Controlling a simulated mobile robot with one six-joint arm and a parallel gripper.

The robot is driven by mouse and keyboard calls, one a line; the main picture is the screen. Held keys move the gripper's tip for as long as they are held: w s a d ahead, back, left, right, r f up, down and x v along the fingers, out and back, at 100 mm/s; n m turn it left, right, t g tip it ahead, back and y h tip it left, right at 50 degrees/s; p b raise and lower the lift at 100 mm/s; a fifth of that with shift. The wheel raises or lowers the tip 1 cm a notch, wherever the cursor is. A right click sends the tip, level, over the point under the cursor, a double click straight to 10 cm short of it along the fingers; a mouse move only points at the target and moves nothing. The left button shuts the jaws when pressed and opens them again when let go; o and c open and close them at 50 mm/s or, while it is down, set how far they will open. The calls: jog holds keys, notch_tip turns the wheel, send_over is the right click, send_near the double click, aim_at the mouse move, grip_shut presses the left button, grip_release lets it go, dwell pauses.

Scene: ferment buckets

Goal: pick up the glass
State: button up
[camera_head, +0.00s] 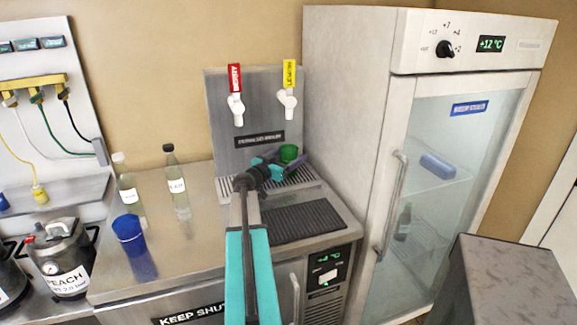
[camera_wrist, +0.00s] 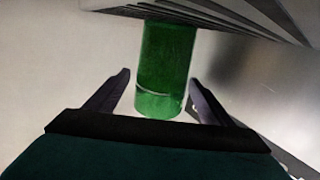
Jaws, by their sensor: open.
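A green glass (camera_head: 289,153) stands at the drip grate under the yellow-labelled tap in the head view. It also shows in the wrist view (camera_wrist: 165,68), upper middle. My gripper (camera_head: 275,164) is at the glass, its teal and dark jaws close to it. In the wrist view my gripper (camera_wrist: 160,88) is open, with one dark finger on each side of the glass's near end. Gaps show between the fingers and the glass, so neither seems to touch it. A blue cup (camera_head: 128,232) stands on the steel counter at the left.
Two bottles, one clear (camera_head: 127,187) and one dark-capped (camera_head: 177,185), stand left on the counter (camera_head: 190,245). The tap panel (camera_head: 259,115) rises behind the grate (camera_head: 215,190). A tall fridge (camera_head: 345,120) stands close on the right. A black ribbed mat (camera_head: 303,221) lies in front.

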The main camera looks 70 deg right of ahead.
jog(key=shift+c, duration=0.4)
jog(key=c, duration=1.5)
jog(key=shift+r, duration=0.2)
jog(key=shift+r+b, duration=0.6)
jog(key=shift+r, duration=0.85)
jog(key=s+a+r+b, duration=0.1)
jog(key=s+a+b, duration=0.4)
jog(key=a, duration=0.7)
jog(key=shift+s, duration=0.2)
jog(key=b, duration=0.6)
jog(key=shift+s+a+r, duration=0.1)
jog(key=shift+a, duration=0.2)
jog(key=b, duration=0.4)
jog(key=a+b, duration=0.1)
jog(key=b, duration=0.4)
jog(key=shift+s+a+r, duration=0.1)
jog(key=shift+s+a, duration=0.15)
jog(key=shift+s, duration=0.05)
